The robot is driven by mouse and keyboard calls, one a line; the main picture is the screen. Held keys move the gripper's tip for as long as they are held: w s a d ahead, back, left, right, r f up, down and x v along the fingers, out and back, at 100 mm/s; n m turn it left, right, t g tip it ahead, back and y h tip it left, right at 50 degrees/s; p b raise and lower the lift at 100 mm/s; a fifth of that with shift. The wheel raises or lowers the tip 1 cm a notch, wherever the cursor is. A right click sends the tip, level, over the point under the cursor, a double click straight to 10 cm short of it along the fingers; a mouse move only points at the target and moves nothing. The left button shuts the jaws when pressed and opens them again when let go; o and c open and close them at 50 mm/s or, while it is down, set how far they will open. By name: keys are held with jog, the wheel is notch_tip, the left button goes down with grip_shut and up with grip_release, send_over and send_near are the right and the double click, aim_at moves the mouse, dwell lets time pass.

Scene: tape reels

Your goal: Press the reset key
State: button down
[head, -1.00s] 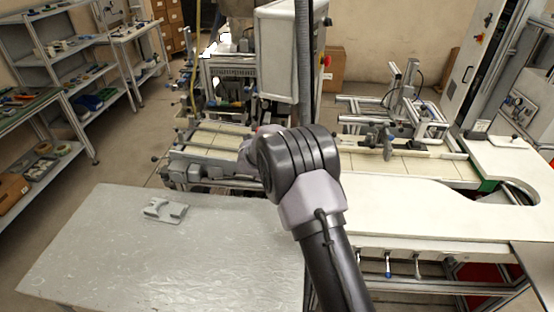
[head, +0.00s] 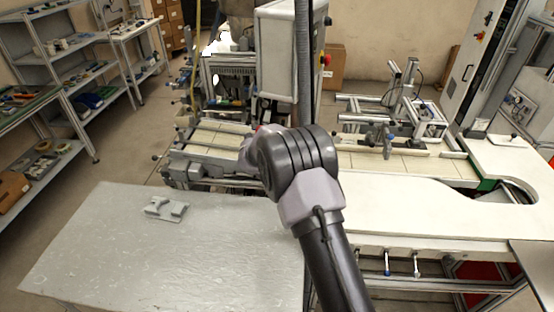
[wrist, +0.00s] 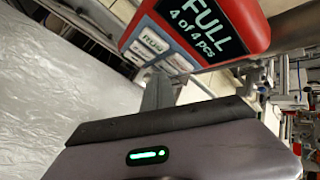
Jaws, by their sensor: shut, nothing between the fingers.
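A red device (wrist: 258,25) with a black display reading "FULL" and a line of smaller text is at the top of the wrist view, tilted. Its pale key panel (wrist: 160,34) has one key with green lettering that looks like "RUN" (wrist: 152,42) and several other pale keys (wrist: 180,62). I cannot read which is the reset key. My gripper (wrist: 158,92) is shut and empty, its grey fingers pointing up at the lower edge of the key panel. I cannot tell whether the fingertips touch a key. In the head view my arm hides the gripper and most of the device.
A grey table (head: 100,255) with a small grey fixture (head: 166,208) stands at left. A white worktop (head: 410,205) is at right, with frames and rails (head: 400,125) behind it. A control box (head: 285,50) hangs at the back centre. Shelves (head: 70,75) line the left wall.

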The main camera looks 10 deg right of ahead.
jog(key=shift+w, duration=0.1)
dwell(0.6)
jog(key=shift+s+a+b, duration=0.2)
jog(key=shift+s+b, duration=0.25)
jog(key=shift+s, duration=0.3)
jog(key=s+b, duration=0.1)
jog(key=s+a+b, duration=0.1)
jog(key=s, duration=0.1)
jog(key=s+b, duration=0.1)
jog(key=shift+s+a, duration=0.3)
jog(key=shift+s, duration=0.1)
